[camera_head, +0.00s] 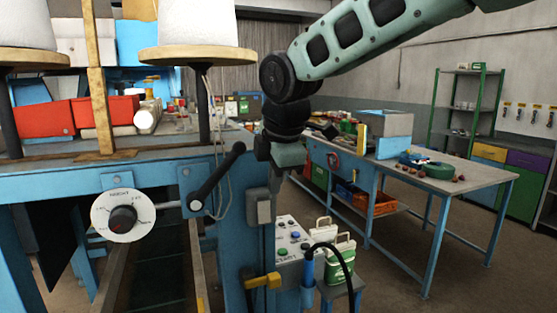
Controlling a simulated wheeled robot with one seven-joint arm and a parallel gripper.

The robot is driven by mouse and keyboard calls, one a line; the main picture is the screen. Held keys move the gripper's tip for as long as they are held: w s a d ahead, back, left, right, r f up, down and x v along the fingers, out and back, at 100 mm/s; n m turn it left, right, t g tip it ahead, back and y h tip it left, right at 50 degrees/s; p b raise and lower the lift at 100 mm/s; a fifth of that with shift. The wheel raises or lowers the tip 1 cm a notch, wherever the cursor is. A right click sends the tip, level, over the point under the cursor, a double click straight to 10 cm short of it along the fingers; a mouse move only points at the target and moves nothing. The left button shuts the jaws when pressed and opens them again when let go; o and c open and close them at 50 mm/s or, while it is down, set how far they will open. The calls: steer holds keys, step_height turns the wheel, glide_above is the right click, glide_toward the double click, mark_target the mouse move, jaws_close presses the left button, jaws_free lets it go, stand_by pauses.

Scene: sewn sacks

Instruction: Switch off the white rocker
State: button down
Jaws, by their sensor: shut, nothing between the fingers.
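My gripper (275,184) hangs from my arm in the middle of the view, pointing down. Its fingers are together and hold nothing. A grey box (258,208) is on the blue machine frame just below the gripper. I cannot make out a white rocker clearly; it may be too small or hidden behind my gripper. A white round dial (123,215) with a dark knob is at the left, apart from the gripper.
A black-handled lever (217,178) sticks out left of the gripper. A yellow handle (262,281) and a black hose (345,262) are near the panel. Green-and-white containers (340,262) stand to its right. A blue-legged workbench (470,186) is behind, with open floor before it.

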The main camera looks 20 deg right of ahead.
steer(key=shift+w+b+v, duration=0.25)
steer(key=shift+b+v, duration=0.05)
steer(key=shift+v, duration=1)
steer(key=shift+w+b+v, duration=0.25)
steer(key=shift+v, duration=1.1)
steer(key=shift+r, duration=0.2)
